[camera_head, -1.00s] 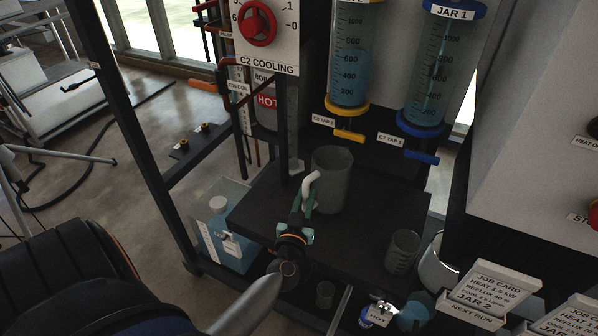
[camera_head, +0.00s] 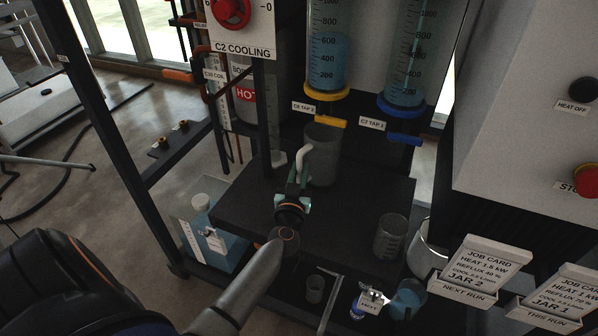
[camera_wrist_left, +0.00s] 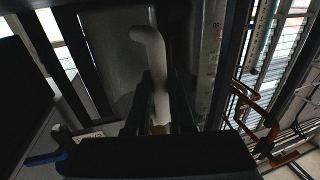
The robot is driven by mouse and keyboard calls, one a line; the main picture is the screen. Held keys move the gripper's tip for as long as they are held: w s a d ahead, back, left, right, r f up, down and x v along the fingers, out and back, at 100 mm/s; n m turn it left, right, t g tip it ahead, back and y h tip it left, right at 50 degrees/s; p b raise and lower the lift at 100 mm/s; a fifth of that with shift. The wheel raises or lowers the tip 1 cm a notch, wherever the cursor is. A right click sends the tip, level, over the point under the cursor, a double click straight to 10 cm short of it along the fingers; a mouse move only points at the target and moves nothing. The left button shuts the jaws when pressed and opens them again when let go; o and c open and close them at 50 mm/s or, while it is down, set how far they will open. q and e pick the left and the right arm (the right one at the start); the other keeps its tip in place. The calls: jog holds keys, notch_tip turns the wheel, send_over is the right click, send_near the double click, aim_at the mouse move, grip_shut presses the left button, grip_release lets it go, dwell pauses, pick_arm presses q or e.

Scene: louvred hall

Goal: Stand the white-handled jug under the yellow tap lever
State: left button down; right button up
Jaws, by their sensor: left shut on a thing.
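The jug (camera_head: 326,165) is a grey see-through beaker with a white handle (camera_head: 304,153) on its left side. It is upright over the black shelf; I cannot tell whether its base touches. My left gripper (camera_head: 298,178) is shut on the handle. In the left wrist view the white handle (camera_wrist_left: 149,42) rises between the fingers, beside the grey jug body (camera_wrist_left: 112,55). The yellow tap lever (camera_head: 331,121) hangs under the yellow-based column, just above the jug's rim and overlapping it in the head view. My right gripper is not in view.
A blue tap lever (camera_head: 405,139) is right of the yellow one. The black shelf (camera_head: 345,215) has bare room in front of the jug. A smaller beaker (camera_head: 390,237) stands at its right. A black frame post (camera_head: 262,115) rises left of the jug.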

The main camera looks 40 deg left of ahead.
pick_arm(q)
jog(key=shift+s+d+f, duration=0.15)
jog(key=shift+s+f, duration=0.05)
jog(key=shift+f, duration=0.7)
jog(key=c, duration=0.7)
grip_release()
jog(key=shift+d+f, duration=0.1)
jog(key=shift+s+d+f+g, duration=0.1)
jog(key=shift+s+d+g, duration=0.05)
jog(key=shift+s+g, duration=0.15)
jog(key=p+v, duration=0.1)
jog(key=v, duration=0.1)
jog(key=p+v, duration=0.1)
jog(key=v, duration=0.1)
jog(key=shift+s, duration=0.55)
jog(key=shift+s+p, duration=0.35)
jog(key=shift+s, duration=0.15)
jog(key=shift+r, duration=0.25)
